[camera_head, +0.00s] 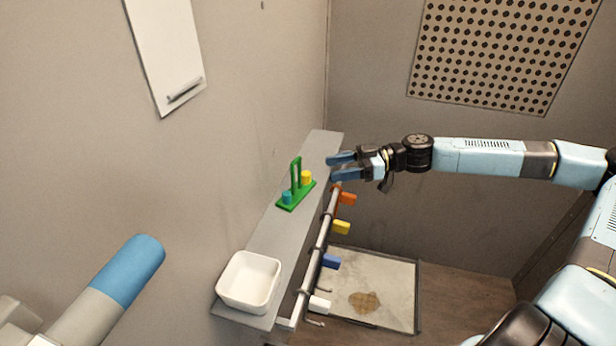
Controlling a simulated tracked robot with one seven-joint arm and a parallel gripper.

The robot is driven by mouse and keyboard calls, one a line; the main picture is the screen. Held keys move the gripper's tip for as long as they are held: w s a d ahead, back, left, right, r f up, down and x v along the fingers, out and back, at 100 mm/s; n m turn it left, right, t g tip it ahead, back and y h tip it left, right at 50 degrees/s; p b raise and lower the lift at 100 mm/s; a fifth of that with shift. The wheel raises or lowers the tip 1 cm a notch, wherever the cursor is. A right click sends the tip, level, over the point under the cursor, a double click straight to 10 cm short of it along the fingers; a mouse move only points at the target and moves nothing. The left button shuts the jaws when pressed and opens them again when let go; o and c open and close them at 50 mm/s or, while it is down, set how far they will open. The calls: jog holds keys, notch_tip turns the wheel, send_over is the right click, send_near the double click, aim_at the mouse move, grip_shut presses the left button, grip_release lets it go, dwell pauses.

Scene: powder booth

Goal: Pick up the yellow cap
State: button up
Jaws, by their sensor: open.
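The yellow cap (306,177) is a small cylinder in the right part of a green holder (296,200) with an upright handle. The holder stands on a narrow grey shelf (262,232) along the left wall. A blue cap (286,197) is at the holder's left end. My gripper (334,167) reaches in from the right and is open. It is apart from the yellow cap, to its right and slightly higher in the picture. Nothing shows between the fingers. The green handle partly borders the yellow cap's left side.
A white bin (249,281) stands at the shelf's near end. A rail (318,262) along the shelf's front carries orange (347,198), yellow (341,227), blue (331,262) and white (319,304) tags. A stained floor mat (385,285) lies below. The shelf between bin and holder is clear.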

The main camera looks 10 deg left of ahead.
aim_at(315, 181)
jog(key=x, duration=0.2)
jog(key=s+x, duration=0.1)
jog(key=x, duration=0.2)
jog(key=shift+d+f, duration=0.1)
jog(key=shift+s+a+f, duration=0.1)
jog(key=shift+s+a, duration=0.05)
jog(key=shift+a, duration=0.45)
grip_shut()
